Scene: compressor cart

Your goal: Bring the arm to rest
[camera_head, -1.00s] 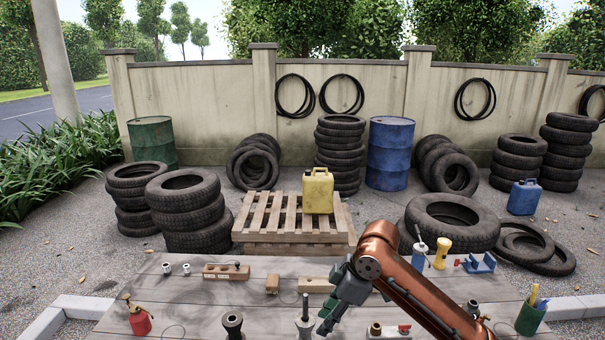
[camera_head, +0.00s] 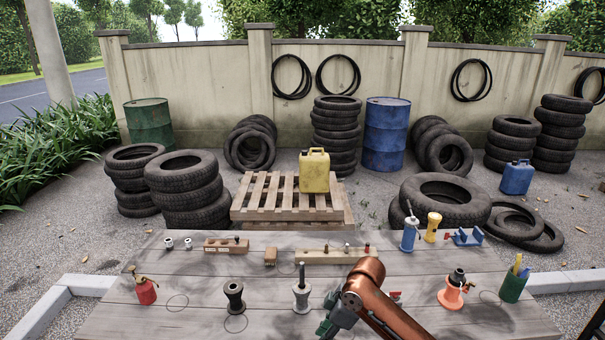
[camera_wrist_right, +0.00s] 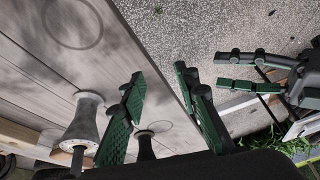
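My right arm, orange-brown, enters the head view at the lower right. Its gripper (camera_head: 335,318) is low at the bench's near edge, partly cut off by the picture's bottom. In the right wrist view the right gripper (camera_wrist_right: 165,95) has its two green-padded fingers apart with nothing between them. My left gripper (camera_wrist_right: 250,72) shows at the right of that view, beyond the bench edge. Its fingers are apart and empty; it is not in the head view. A grey spool-shaped part with a stem (camera_head: 301,290) stands on the bench just left of the right gripper.
The wooden bench (camera_head: 200,315) carries a dark spool (camera_head: 234,296), a red oil can (camera_head: 144,289), an orange-based part (camera_head: 455,290) and a green cup (camera_head: 513,287). Wooden blocks (camera_head: 335,256), a blue-bodied bottle (camera_head: 409,236) and a blue holder (camera_head: 466,237) line the back.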

